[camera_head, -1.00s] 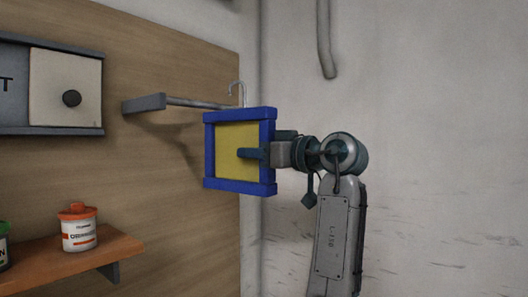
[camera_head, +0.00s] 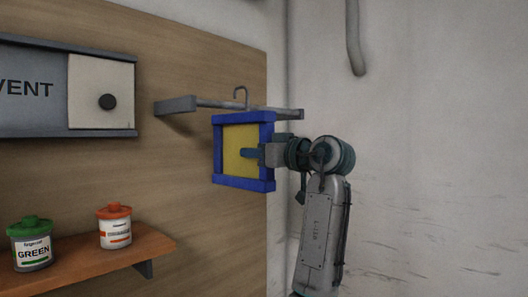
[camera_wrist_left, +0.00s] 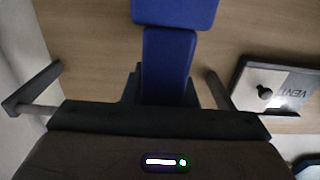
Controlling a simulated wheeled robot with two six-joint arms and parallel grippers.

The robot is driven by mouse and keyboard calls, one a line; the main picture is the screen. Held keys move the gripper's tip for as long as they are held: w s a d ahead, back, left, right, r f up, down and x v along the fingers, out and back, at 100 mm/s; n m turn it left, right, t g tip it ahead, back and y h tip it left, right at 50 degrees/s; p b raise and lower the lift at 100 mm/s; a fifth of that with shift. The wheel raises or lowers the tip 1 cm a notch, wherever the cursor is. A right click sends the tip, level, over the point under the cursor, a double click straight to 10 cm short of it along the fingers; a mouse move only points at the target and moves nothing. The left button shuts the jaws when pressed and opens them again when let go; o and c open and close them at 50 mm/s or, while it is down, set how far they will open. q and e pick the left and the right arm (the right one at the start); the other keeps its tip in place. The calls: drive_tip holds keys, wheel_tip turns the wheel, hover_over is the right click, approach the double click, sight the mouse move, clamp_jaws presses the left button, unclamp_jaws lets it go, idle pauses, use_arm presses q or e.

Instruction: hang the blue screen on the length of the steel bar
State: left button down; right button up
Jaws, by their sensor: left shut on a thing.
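The blue screen (camera_head: 228,183) is a square blue frame with a yellow mesh and a thin metal hook (camera_head: 240,91) on top. It hangs roughly upright in front of the wooden wall panel. My left gripper (camera_head: 252,153) is shut on it from the right side. The steel bar (camera_head: 215,104) runs out from a grey bracket and passes just above the frame, level with the hook. The hook's curve is above the bar; I cannot tell whether it is around the bar or in front of it. In the left wrist view the blue frame (camera_wrist_left: 168,55) extends away from the gripper. My right gripper is not in view.
A grey panel marked VENT (camera_head: 30,88) with a white knobbed door is on the wall at left. A green-lidded jar (camera_head: 31,250) and an orange-lidded jar (camera_head: 115,232) stand on a wooden shelf (camera_head: 120,252) at lower left. A pipe (camera_head: 354,40) runs down the back wall.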

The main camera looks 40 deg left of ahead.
sight(255, 179)
use_arm(q)
drive_tip(key=shift+a+f, duration=0.1)
drive_tip(key=shift+a, duration=0.25)
drive_tip(key=shift+f+b, duration=0.8)
drive_tip(key=shift+d+f+b, duration=0.1)
drive_tip(key=shift+f+b, duration=0.25)
drive_tip(key=shift+f, duration=0.15)
drive_tip(key=c, duration=1.1)
unclamp_jaws()
drive_tip(key=shift+f, duration=0.1)
